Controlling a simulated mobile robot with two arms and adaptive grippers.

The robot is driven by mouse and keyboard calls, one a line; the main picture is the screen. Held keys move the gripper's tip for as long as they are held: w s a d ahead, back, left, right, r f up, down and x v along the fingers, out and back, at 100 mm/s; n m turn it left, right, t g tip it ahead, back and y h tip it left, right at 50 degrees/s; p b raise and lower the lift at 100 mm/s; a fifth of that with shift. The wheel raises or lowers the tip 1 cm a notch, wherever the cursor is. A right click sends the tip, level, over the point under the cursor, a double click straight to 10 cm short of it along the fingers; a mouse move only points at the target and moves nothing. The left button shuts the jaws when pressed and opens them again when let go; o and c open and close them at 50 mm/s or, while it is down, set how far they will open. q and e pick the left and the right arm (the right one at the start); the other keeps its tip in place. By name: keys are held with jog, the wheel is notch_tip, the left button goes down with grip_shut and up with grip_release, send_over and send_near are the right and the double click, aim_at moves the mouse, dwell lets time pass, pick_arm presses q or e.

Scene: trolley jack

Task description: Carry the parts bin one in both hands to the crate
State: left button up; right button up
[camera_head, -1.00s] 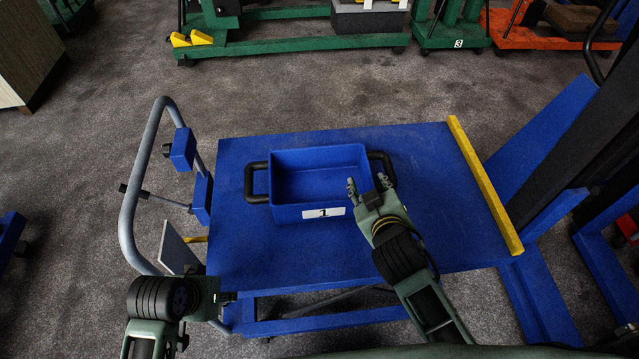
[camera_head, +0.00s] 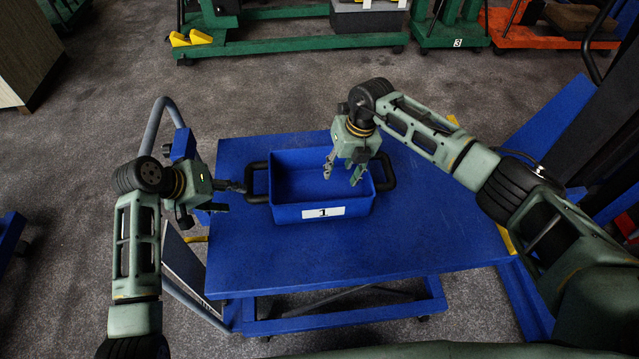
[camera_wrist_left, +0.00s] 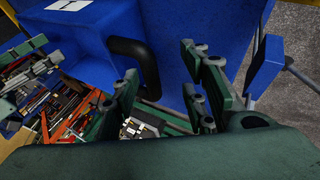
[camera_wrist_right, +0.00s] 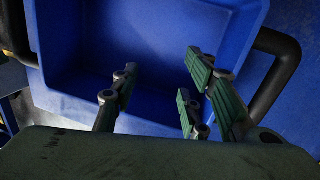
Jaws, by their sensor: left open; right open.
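The parts bin one (camera_head: 285,213) is an open blue box with a white "1" label and a black handle at each end. It sits upright on a blue platform trolley (camera_head: 400,240). My left gripper (camera_head: 234,187) is open by the bin's left handle (camera_head: 257,182); in the left wrist view the handle (camera_wrist_left: 138,55) shows ahead, between the open fingers. My right gripper (camera_head: 342,172) is open and points down over the bin's right part, inward of the right handle (camera_wrist_right: 277,70). No grip on the bin shows. I cannot identify the crate.
The trolley's grey push bar (camera_head: 155,125) rises at the left. Green and orange wheeled equipment stands at the back, with a grey box (camera_head: 368,20) on top. Loose tools (camera_wrist_left: 60,100) show in the left wrist view. Grey floor between is clear.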

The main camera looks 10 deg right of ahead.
aim_at(245, 182)
pick_arm(q)
jog(key=shift+w+d+r+h, duration=0.2)
jog(key=shift+w+r+h, duration=0.1)
jog(key=shift+w+r, duration=0.75)
pick_arm(e)
jog(key=w+d+r+m+h, duration=0.1)
jog(key=d+r+h, duration=0.2)
jog(key=d, duration=0.9)
jog(key=shift+w+r+g+h, duration=0.2)
jog(key=shift+g+h, duration=0.2)
jog(key=shift+h, duration=0.4)
pick_arm(q)
jog(key=shift+w+f, duration=0.1)
jog(key=shift+f, duration=0.05)
jog(key=shift+x, duration=3.9)
pick_arm(e)
jog(key=shift+x, duration=3.9)
pick_arm(q)
grip_shut()
pick_arm(e)
grip_shut()
pick_arm(q)
jog(key=shift+w, duration=0.1)
